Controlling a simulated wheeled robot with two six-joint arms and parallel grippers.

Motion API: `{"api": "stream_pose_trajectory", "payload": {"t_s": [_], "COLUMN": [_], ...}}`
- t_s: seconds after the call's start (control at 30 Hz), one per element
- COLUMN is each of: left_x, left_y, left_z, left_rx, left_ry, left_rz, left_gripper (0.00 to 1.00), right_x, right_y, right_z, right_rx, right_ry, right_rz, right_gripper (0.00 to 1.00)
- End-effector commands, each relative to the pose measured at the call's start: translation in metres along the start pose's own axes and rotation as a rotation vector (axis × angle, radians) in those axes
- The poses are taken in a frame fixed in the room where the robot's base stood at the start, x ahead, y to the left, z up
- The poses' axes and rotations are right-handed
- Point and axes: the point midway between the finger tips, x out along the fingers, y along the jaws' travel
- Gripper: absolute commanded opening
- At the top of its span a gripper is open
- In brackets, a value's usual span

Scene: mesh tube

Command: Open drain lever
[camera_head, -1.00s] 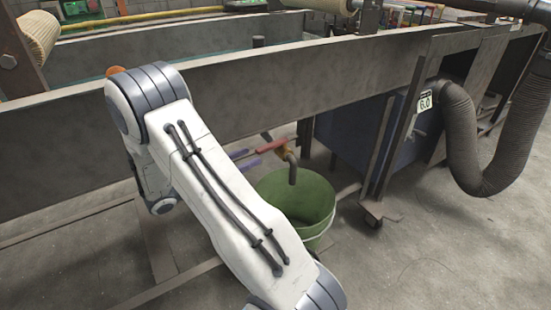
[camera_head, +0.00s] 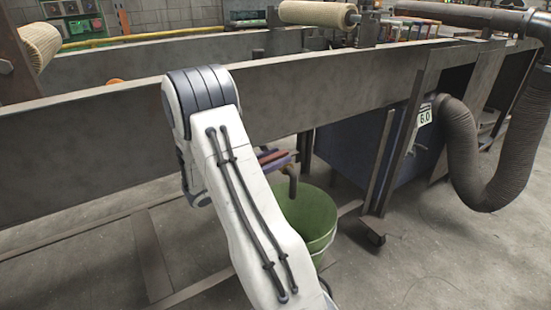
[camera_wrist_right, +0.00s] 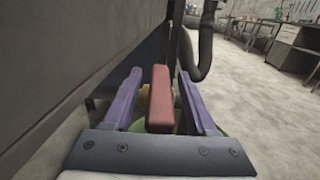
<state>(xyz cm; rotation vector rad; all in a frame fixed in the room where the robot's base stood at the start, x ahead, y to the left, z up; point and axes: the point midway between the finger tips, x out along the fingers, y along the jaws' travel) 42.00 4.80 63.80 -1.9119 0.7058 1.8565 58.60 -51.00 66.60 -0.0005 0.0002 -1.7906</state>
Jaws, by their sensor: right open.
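The red drain lever (camera_head: 277,157) sits below the trough, above a curved drain pipe (camera_head: 292,181). My right gripper (camera_head: 279,158) has purple fingers and is largely hidden behind my white arm in the head view. In the right wrist view the gripper (camera_wrist_right: 160,76) is open, with one finger on each side of the red lever (camera_wrist_right: 160,100). Gaps show between the lever and both fingers. The lever's far end and valve are mostly hidden. My left gripper is not in view.
A green bucket (camera_head: 310,218) stands on the floor under the pipe. The long metal trough (camera_head: 80,150) runs above the lever, with a metal leg (camera_head: 383,165) to the right. A thick grey hose (camera_head: 462,165) hangs at the right.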

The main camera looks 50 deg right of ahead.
Motion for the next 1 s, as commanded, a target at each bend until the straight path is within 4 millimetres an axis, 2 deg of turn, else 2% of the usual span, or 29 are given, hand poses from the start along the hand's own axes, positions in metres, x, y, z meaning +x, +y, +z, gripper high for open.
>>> {"api": "stream_pose_trajectory", "payload": {"t_s": [0.03,0.17,0.2,1.0], "left_x": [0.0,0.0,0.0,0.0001], "left_y": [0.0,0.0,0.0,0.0], "left_z": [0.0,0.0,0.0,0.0], "left_rx": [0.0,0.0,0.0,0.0], "left_ry": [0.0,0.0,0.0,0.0], "left_rz": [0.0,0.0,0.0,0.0], "left_gripper": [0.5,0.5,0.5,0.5], "right_x": [-0.0002,-0.0003,-0.0004,-0.0007], "right_y": [0.0001,0.0,0.0,-0.0005], "right_z": [0.0,-0.0001,-0.0001,-0.0007], "right_rx": [0.0,0.0,0.0,0.0], "right_ry": [0.0,0.0,0.0,0.001], "right_rz": [0.0,0.0,0.0,-0.001], "right_gripper": [0.54,0.04,0.0,0.0]}}
